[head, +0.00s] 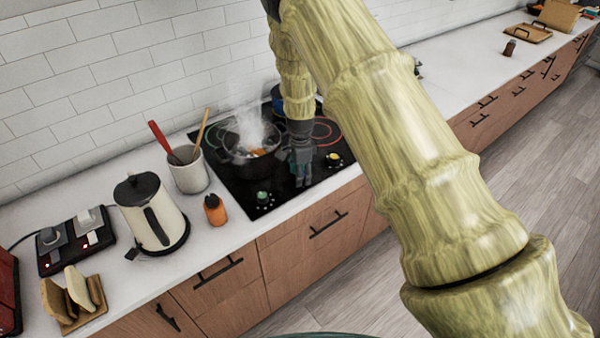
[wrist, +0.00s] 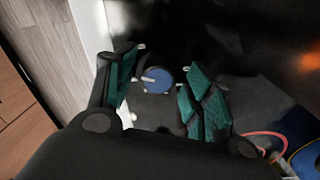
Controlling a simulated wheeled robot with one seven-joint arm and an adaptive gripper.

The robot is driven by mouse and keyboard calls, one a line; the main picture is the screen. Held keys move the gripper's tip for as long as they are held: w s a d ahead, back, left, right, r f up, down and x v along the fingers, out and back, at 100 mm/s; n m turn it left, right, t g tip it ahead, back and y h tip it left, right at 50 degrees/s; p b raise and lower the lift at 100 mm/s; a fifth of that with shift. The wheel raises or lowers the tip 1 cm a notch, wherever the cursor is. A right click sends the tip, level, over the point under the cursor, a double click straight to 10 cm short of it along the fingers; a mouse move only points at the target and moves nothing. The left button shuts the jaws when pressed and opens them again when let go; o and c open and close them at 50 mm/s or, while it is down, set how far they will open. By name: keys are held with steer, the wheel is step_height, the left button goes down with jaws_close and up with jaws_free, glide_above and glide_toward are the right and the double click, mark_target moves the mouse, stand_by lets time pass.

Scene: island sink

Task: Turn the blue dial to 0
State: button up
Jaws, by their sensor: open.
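The blue dial (wrist: 160,79) shows in the wrist view as a round blue knob on the dark cooktop, with a pale pointer mark at its left side. My gripper (wrist: 162,92) is open, with its teal-padded fingers on either side of the dial. I cannot tell whether either finger touches it. In the head view my gripper (head: 301,172) points down at the front part of the black cooktop (head: 233,193), and the blue dial is hidden there. A green dial (head: 263,197) is left of my gripper and a yellow dial (head: 334,159) is right of it.
A steaming dark pot (head: 238,166) stands on the cooktop just left of my gripper. A blue pot (head: 277,97) is behind my arm. An orange bottle (head: 214,210), a utensil crock (head: 189,172) and a kettle (head: 151,212) stand left on the counter. Counter further right is mostly clear.

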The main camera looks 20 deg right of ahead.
steer(key=shift+w+f, duration=0.1)
steer(key=shift+s+r, duration=0.2)
steer(key=shift+r, duration=0.05)
steer(key=c, duration=1)
steer(key=shift+f+n, duration=0.15)
steer(key=shift+n, duration=0.15)
